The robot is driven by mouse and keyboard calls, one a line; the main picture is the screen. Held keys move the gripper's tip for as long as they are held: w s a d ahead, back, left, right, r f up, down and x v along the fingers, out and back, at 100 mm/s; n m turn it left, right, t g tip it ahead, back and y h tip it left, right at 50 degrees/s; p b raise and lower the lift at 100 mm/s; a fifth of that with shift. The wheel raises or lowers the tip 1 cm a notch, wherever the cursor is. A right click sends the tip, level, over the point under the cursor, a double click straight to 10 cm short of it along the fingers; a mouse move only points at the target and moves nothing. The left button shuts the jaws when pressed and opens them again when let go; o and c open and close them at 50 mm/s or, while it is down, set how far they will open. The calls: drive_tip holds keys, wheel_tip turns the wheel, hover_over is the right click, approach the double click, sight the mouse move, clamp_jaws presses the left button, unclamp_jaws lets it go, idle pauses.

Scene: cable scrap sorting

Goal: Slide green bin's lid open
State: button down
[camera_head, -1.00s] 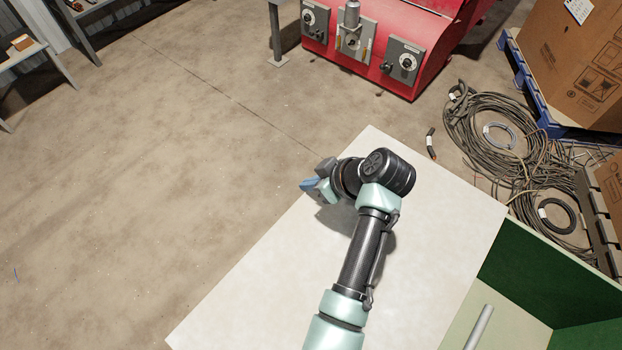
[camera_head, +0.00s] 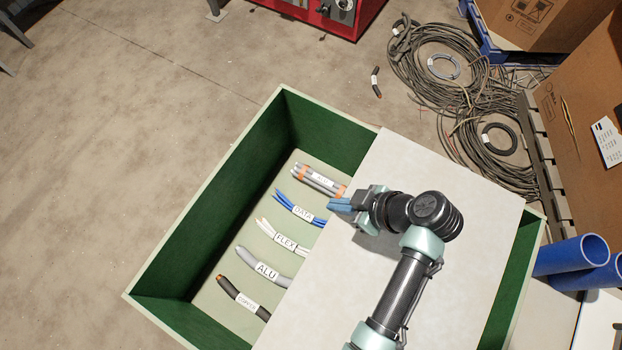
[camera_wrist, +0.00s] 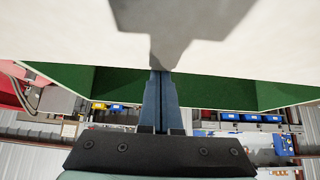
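The green bin (camera_head: 205,195) stands in the lower middle of the head view, its left part uncovered. Its pale flat lid (camera_head: 330,300) lies over the right part, leaving a strip of green wall showing at far right. Labelled cable pieces lie inside: DATA (camera_head: 298,208), FLEX (camera_head: 282,240), ALU (camera_head: 262,264), COPPER (camera_head: 240,297), and a grey one with orange bands (camera_head: 318,180). My gripper (camera_head: 341,205) is above the lid, blue fingers pointing left at the lid's left edge. In the wrist view the fingers (camera_wrist: 161,85) are together with nothing visible between them; whether they touch the lid is unclear.
Coiled cables (camera_head: 450,75) lie on the floor behind right. A cardboard box (camera_head: 585,110) and blue tubes (camera_head: 570,258) stand close on the right. A red machine (camera_head: 340,15) is at the back. Floor to the left is clear.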

drive_tip(key=s+d, duration=0.1)
drive_tip(key=d, duration=0.1)
drive_tip(key=s+d, duration=0.2)
drive_tip(key=shift+s+f, duration=0.1)
drive_tip(key=shift+f, duration=0.05)
drive_tip(key=p+v, duration=0.6)
drive_tip(key=v, duration=0.7)
drive_tip(key=shift+a, duration=0.1)
